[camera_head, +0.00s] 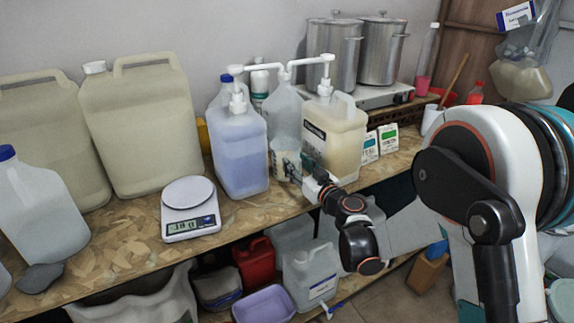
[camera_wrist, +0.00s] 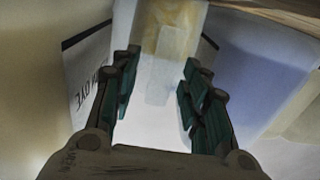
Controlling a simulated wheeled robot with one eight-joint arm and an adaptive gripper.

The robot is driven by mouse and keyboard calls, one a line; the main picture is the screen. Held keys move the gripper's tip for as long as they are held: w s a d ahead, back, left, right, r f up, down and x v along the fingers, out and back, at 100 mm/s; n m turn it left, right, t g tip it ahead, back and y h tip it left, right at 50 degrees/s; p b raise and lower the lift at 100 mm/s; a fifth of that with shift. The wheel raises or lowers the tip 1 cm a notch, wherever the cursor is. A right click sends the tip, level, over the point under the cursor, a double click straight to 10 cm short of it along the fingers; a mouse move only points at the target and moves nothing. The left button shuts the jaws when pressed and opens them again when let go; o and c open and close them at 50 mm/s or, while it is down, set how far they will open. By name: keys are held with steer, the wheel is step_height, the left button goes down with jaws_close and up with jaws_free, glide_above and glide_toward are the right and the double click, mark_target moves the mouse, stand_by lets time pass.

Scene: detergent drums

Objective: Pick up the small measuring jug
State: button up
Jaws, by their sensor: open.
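A small pale, translucent vessel, which looks like the measuring jug (camera_head: 277,164), stands on the wooden bench between the blue-filled jerrycan and the cream jerrycan. My gripper (camera_head: 292,169) is at its right front and partly covers it. In the wrist view my gripper (camera_wrist: 158,75) is open, with dark green finger pads on both sides of the pale jug (camera_wrist: 168,100). A lighter vertical strip, perhaps its handle, lies between the pads. I see no clear contact of the pads with it.
The blue-filled jerrycan (camera_head: 238,155) stands close on the left, the cream jerrycan (camera_head: 338,140) close on the right. Both carry pump tops. A clear pump bottle (camera_head: 284,115) stands behind.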

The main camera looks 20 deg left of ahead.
jaws_close()
steer(key=shift+r, duration=0.2)
